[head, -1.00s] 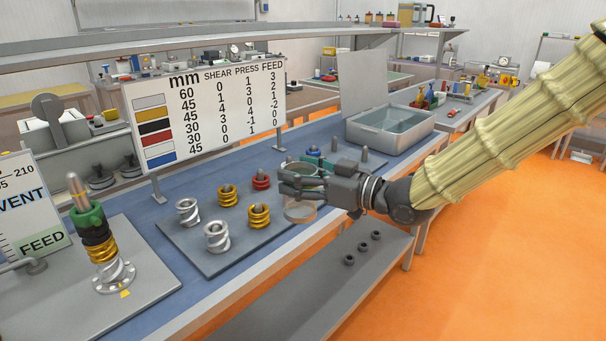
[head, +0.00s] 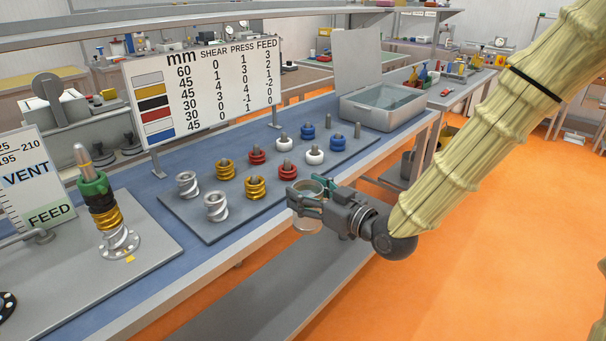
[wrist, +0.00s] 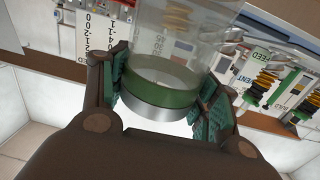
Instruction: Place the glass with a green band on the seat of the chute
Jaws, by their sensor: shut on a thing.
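The glass with a green band (wrist: 165,65) is in my gripper (wrist: 165,95). In the wrist view it is clear and tall, with the green band and a pale base between the two green-padded fingers. In the head view my gripper (head: 312,200) holds the glass (head: 307,224) out in front of the bench's front edge, clear of the bench top. The fingers hide part of the glass, and it looks roughly upright there. I cannot make out the chute or its seat with certainty in either view.
A grey board (head: 215,236) on the blue bench carries several silver, yellow, red, white and blue screw pieces on pegs. A grey bin (head: 385,108) is at the bench's far end. Orange floor is open at right.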

